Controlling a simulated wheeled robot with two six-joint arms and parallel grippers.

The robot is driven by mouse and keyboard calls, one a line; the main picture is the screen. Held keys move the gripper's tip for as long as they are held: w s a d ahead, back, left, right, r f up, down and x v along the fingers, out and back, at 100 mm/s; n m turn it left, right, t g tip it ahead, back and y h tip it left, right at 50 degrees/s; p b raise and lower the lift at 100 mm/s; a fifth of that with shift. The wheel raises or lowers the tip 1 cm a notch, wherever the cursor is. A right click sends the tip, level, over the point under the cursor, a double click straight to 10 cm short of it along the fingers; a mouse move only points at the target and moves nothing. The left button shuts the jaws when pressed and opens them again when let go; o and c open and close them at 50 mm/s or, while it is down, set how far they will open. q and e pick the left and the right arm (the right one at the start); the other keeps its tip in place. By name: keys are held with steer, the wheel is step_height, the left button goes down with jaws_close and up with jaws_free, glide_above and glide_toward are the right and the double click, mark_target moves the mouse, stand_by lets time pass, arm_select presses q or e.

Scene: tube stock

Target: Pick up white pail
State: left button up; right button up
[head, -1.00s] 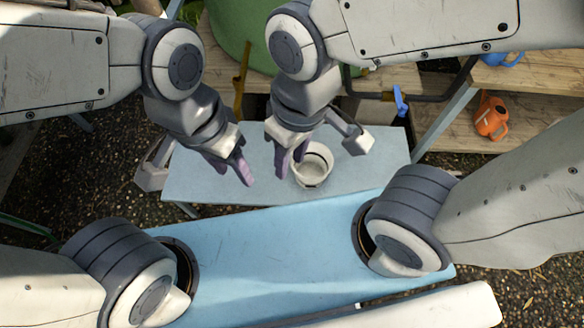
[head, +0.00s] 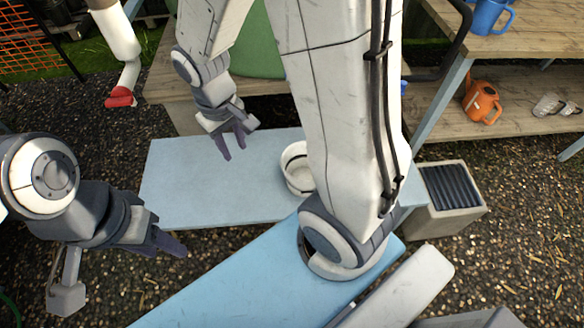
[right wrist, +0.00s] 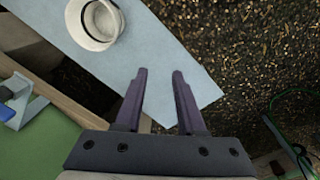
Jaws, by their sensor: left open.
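The white pail (head: 296,174) stands upright on a pale blue bench (head: 190,185), its right side hidden behind my right arm in the head view. It also shows in the right wrist view (right wrist: 92,22), at the top left. My right gripper (head: 235,145) is open and empty, above the bench's back part, left of the pail and apart from it. In the right wrist view its two fingers (right wrist: 160,95) are spread over the bench surface with nothing between them. My left gripper (head: 170,243) is open and empty, over the gravel by the bench's front left corner.
Wooden shelving at the right holds an orange watering can (head: 482,99), a blue vessel (head: 490,15) and clear glassware (head: 548,104). A grey square container (head: 450,205) stands right of the bench. A large green object (head: 258,50) is behind. The bench's left part is clear.

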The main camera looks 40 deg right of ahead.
steer(key=w+d+f+m+b, duration=0.1)
steer(key=d+f+b, duration=0.3)
steer(key=f, duration=0.4)
steer(key=w+d+f+m+b, duration=0.1)
steer(key=d+f+m+b, duration=0.1)
steer(key=d+f+b, duration=0.2)
steer(key=w+d+f+m+b, duration=0.1)
steer(key=d+f+b, duration=0.3)
steer(key=f, duration=0.9)
steer(key=shift+w+d+g+h, duration=0.15)
steer(key=shift+d, duration=0.8)
steer(key=shift+w+d+g+h, duration=0.1)
steer(key=shift+d+g+h, duration=0.05)
steer(key=shift+d, duration=0.75)
steer(key=f, duration=0.1)
steer(key=f+b, duration=0.1)
steer(key=f, duration=0.1)
steer(key=f+b, duration=0.1)
steer(key=f, duration=0.1)
steer(key=shift+d, duration=0.25)
step_height(320, 180, down, 5)
steer(key=b, duration=0.3)
steer(key=shift+d, duration=0.15)
arm_select(q)
step_height(320, 180, down, 20)
steer(key=shift+f, duration=0.1)
arm_select(e)
jaws_close()
